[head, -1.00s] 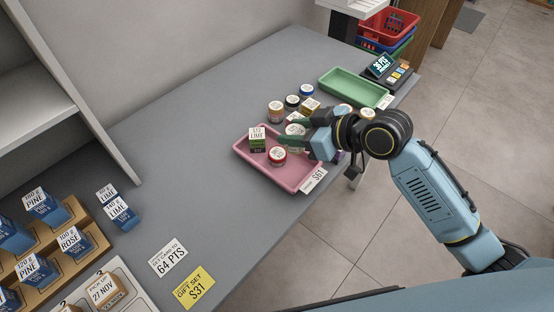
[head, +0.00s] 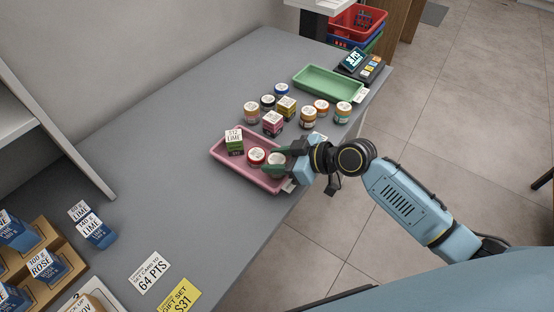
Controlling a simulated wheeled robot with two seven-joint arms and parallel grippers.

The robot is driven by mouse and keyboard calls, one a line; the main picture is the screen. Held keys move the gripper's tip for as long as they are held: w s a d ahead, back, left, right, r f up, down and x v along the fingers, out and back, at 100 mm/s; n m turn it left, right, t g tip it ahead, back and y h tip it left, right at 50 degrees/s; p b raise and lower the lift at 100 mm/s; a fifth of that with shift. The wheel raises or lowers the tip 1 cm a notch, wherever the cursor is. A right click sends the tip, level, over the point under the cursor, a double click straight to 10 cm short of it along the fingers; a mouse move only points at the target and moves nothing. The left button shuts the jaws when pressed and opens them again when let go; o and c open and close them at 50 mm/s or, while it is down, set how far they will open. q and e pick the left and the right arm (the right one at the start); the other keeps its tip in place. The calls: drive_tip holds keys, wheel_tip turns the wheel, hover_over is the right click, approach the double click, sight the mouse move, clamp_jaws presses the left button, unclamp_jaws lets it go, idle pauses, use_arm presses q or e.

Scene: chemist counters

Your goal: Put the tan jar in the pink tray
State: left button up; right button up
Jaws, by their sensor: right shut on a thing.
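The pink tray (head: 246,175) lies on the grey counter near its front edge. My right gripper (head: 278,162) is at the tray's right end, shut on a pale-lidded jar, which I take to be the tan jar (head: 277,157). The fingers hide most of its side. It is over or in the tray, right of a red jar (head: 256,158); I cannot tell whether it touches the tray floor. My left gripper is out of view.
A green tray (head: 328,82) and a card terminal (head: 359,66) are farther back. The counter left of the pink tray is clear.

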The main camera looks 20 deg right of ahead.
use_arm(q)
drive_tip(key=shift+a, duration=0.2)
use_arm(e)
drive_tip(key=o, duration=0.6)
drive_tip(key=shift+f, duration=0.15)
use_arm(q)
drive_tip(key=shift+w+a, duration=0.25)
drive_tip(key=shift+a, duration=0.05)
use_arm(e)
drive_tip(key=o, duration=0.4)
drive_tip(key=shift+o, duration=0.2)
drive_tip(key=shift+r, duration=0.25)
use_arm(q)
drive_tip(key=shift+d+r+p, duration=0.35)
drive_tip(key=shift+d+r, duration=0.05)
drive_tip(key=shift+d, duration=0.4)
use_arm(e)
drive_tip(key=v, duration=1.2)
drive_tip(key=shift+f, duration=0.1)
